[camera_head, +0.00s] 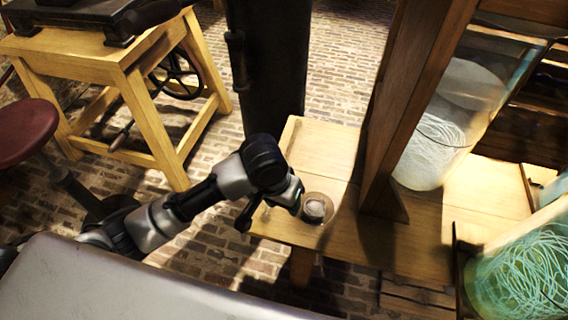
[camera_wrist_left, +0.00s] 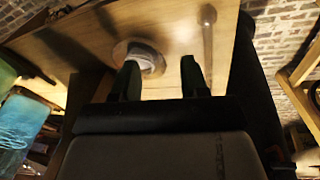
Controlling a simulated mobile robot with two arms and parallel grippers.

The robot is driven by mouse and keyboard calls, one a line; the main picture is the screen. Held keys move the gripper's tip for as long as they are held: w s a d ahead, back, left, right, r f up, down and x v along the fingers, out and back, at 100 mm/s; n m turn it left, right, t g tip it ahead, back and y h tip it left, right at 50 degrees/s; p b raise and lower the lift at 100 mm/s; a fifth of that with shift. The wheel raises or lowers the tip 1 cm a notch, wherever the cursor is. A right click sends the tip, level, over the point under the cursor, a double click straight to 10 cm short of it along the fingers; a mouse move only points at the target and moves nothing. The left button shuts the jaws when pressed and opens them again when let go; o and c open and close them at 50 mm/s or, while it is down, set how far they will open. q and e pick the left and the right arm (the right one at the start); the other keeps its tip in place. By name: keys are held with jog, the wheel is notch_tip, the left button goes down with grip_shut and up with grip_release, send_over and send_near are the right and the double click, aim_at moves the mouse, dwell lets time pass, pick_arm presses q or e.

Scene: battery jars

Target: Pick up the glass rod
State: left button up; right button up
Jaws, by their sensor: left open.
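In the left wrist view, a thin, faint, see-through rod shape (camera_wrist_left: 208,45), which looks like the glass rod, lies on the wooden bench top near its edge. I cannot make the rod out in the head view. My left gripper (camera_head: 270,206) is over the front left corner of the bench. In the left wrist view its two fingers (camera_wrist_left: 160,76) are apart with nothing held between them. The rod is just to the right of the fingers there. My right gripper is not in view.
A small round glass dish with something pale inside (camera_head: 316,208) stands beside my left gripper on the wooden bench (camera_head: 322,150). A wooden post (camera_head: 400,100) and large glass jars (camera_head: 432,145) with tangled strands stand to the right. A dark column (camera_head: 268,70) rises behind.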

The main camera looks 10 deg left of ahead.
pick_arm(q)
jog(key=w+a+r+n+g+y, duration=0.1)
jog(key=w+a+r+n+y, duration=0.1)
jog(key=w+a, duration=0.3)
jog(key=f, duration=0.7)
jog(key=f+b, duration=0.1)
jog(key=f, duration=0.2)
jog(key=shift+w+d+f, duration=0.15)
jog(key=shift+w+d, duration=0.1)
jog(key=shift+w, duration=0.1)
jog(key=shift+c, duration=0.2)
grip_shut()
